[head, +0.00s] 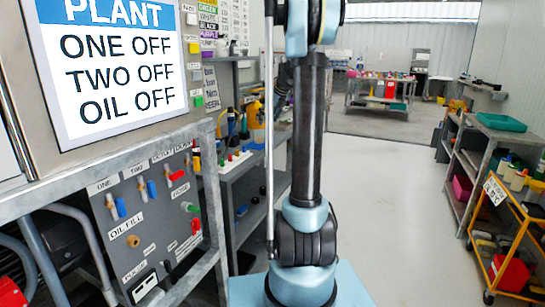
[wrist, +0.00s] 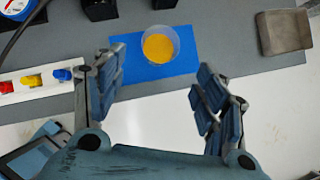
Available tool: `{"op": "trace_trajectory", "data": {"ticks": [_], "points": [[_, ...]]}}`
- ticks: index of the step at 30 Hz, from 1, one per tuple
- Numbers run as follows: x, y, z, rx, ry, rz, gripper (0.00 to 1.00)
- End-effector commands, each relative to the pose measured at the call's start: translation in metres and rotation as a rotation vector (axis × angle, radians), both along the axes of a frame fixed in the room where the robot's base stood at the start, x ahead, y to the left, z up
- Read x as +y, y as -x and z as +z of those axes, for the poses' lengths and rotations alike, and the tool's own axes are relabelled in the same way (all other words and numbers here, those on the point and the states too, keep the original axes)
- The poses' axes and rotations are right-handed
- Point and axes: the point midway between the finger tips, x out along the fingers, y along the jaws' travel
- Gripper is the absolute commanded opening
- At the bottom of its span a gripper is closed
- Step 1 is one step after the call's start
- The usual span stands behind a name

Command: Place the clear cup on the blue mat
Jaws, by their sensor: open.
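In the wrist view, a round clear cup (wrist: 146,37) with yellow-orange contents is seen from above. It stands upright on the blue mat (wrist: 126,66), toward the mat's far edge. The mat lies on a grey bench top. My gripper (wrist: 160,92) is open and empty. Its two fingers are apart, one to the left and one to the right, on the near side of the cup, and neither touches it. In the head view, I cannot make out my gripper, the cup or the mat.
In the wrist view, a white strip with red, yellow and blue knobs (wrist: 62,75) lies left of the mat. In the head view, a yellow trolley (head: 494,262) stands right; the floor between is clear.

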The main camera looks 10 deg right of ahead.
Motion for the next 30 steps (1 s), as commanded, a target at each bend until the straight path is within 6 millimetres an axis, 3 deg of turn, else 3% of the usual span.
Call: {"op": "trace_trajectory", "data": {"ticks": [4, 7, 20, 30], "points": [[0.005, 0.016, 0.001, -0.010, 0.035, 0.056, 0.66], [0.011, 0.043, 0.003, -0.027, 0.102, 0.162, 0.66], [0.039, 0.206, -0.016, -0.119, 0.473, 0.834, 0.66], [0.047, 0.330, -0.059, -0.179, 0.715, 1.393, 0.66]]}}
